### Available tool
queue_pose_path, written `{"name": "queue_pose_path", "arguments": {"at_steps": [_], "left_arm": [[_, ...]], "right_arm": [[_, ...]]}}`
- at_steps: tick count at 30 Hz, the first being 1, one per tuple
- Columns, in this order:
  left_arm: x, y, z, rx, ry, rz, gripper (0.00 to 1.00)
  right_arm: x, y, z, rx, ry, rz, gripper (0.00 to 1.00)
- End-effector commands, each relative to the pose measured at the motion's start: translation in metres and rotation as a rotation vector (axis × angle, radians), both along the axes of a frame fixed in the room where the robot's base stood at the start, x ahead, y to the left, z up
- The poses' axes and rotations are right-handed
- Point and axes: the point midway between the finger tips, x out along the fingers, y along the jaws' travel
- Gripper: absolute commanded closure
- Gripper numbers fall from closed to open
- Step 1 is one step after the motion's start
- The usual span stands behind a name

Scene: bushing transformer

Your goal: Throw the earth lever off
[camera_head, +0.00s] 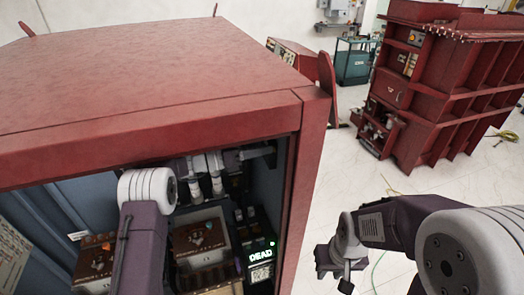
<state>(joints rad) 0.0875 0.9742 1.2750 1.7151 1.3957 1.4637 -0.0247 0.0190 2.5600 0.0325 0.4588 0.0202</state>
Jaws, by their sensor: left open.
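The red cabinet (160,75) stands close in front of me with its front open. My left arm reaches into the opening. My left gripper (262,153) is open near the upper right of the opening, by the inner wall. It is small and dark there, and I cannot tell whether it touches anything. I cannot make out the earth lever; it may be hidden by my arm or in the dark interior. A lit panel reading "DEAD" (261,254) is lower down on the right inside. My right gripper (342,268) hangs outside, right of the cabinet, over the floor; its jaws are unclear.
Brown blocks (200,238) with labels sit inside the cabinet, below my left arm. The cabinet's right post (306,180) and top edge border the opening. Another red ribbed unit (445,85) and a teal cart (355,62) stand farther back. Pale floor lies clear between.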

Motion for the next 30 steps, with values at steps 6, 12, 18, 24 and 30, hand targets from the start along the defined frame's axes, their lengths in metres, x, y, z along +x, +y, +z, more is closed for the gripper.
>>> {"name": "queue_pose_path", "arguments": {"at_steps": [6, 12, 18, 24, 30], "left_arm": [[-0.012, 0.043, -0.007, 0.0, -0.002, 0.006, 0.59], [-0.024, 0.077, -0.003, 0.0, -0.001, 0.004, 0.59], [-0.027, 0.085, -0.001, 0.0, 0.0, 0.001, 0.59], [-0.027, 0.084, -0.002, 0.007, -0.002, 0.0, 0.59], [-0.078, 0.059, -0.085, 0.377, -0.124, -0.115, 0.59]], "right_arm": [[0.0, 0.0, -0.03, 0.0, 0.0, 0.0, 0.71], [0.0, 0.0, -0.042, 0.0, 0.0, 0.0, 0.71], [0.0, 0.0, -0.043, 0.0, 0.0, 0.0, 0.71], [0.0, 0.0, -0.044, 0.0, 0.0, 0.0, 0.71], [0.0, 0.0, -0.069, 0.0, 0.0, 0.0, 0.71]]}}
